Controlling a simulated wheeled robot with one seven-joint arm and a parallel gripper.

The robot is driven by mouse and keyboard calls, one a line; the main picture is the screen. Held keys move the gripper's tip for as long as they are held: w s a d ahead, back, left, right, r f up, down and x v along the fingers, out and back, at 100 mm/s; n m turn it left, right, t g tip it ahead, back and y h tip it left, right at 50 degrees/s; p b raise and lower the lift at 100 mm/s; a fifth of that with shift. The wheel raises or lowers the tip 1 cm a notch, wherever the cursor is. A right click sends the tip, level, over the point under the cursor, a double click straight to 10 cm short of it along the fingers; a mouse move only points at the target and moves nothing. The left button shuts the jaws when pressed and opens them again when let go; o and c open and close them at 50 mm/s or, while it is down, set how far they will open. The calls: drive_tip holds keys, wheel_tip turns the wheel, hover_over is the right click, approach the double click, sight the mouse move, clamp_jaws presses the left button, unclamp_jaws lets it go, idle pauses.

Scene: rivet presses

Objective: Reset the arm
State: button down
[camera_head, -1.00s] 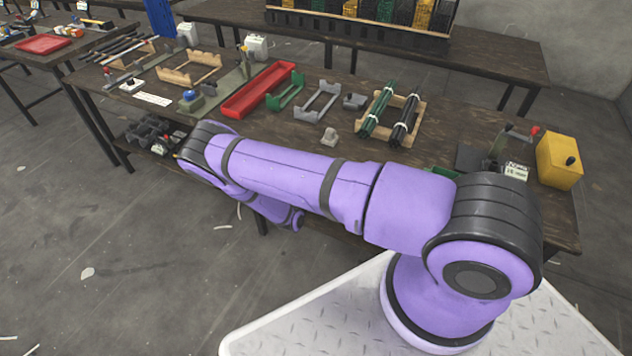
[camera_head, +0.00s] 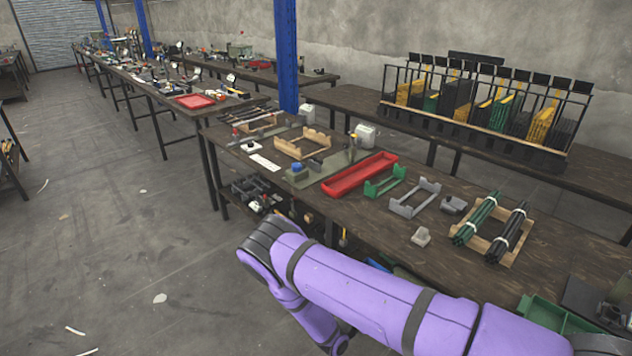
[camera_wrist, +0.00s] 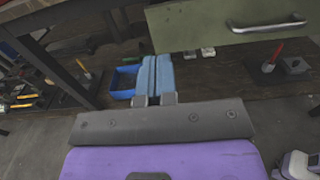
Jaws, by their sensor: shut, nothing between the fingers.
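My purple arm reaches across the lower right of the head view, in front of the workbench (camera_head: 350,225). It is bent at the elbow, and its far end hangs below the bench top, out of sight in that view.
The bench top carries a red tray (camera_head: 360,174), a green holder (camera_head: 385,182), a grey holder (camera_head: 414,198) and bundled rods (camera_head: 474,218). A drawer with a metal handle (camera_wrist: 268,27) overhangs the shelf at upper right. Open floor (camera_head: 120,270) lies left of the arm.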

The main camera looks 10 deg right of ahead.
drive_tip(key=s+d+r+m+g+y, duration=0.2)
drive_tip(key=r+m+g, duration=0.5)
drive_tip(key=r, duration=1.3)
drive_tip(key=d+r+m+g+y, duration=0.25)
drive_tip(key=r+m+g, duration=0.25)
drive_tip(key=r+m, duration=0.95)
drive_tip(key=s+d+r+t+y, duration=0.1)
drive_tip(key=s+r+y, duration=0.2)
drive_tip(key=s+r, duration=0.5)
drive_tip(key=s+d+r+t+y, duration=0.1)
drive_tip(key=s+r+y, duration=0.3)
drive_tip(key=r, duration=0.8)
drive_tip(key=s+a+r+m+t+y, duration=0.1)
drive_tip(key=s+r+t, duration=0.1)
drive_tip(key=s, duration=0.5)
drive_tip(key=s+a+r+m+t+y, duration=0.1)
drive_tip(key=s+r+m+t+y, duration=0.1)
drive_tip(key=s+r, duration=0.3)
drive_tip(key=shift+s+r+t, duration=0.2)
drive_tip(key=shift+s+t, duration=0.2)
drive_tip(key=shift+s, duration=0.5)
drive_tip(key=shift+m, duration=0.25)
